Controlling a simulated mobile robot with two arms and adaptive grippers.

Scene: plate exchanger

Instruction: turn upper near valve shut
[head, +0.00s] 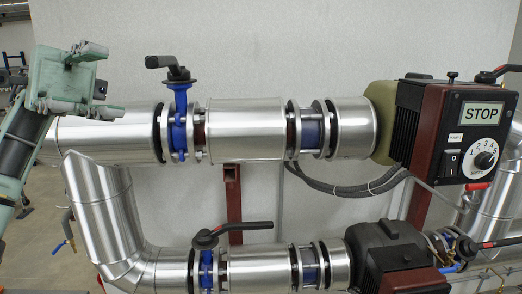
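The upper valve (180,110) is a blue body clamped between flanges in the upper silver pipe. Its black lever handle (166,66) sits on top of the stem; it looks foreshortened, its end to the left of the stem and seemingly toward me. My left gripper (108,80), pale green, is at the upper left, in front of the pipe's left end. Its fingers look spread, one above and one below, with nothing seen between them. It is left of the handle and apart from it. My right gripper is not in view.
A lower valve's black lever (235,230) points right along the lower pipe. The space above the upper pipe, before the white wall (250,45), is clear.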

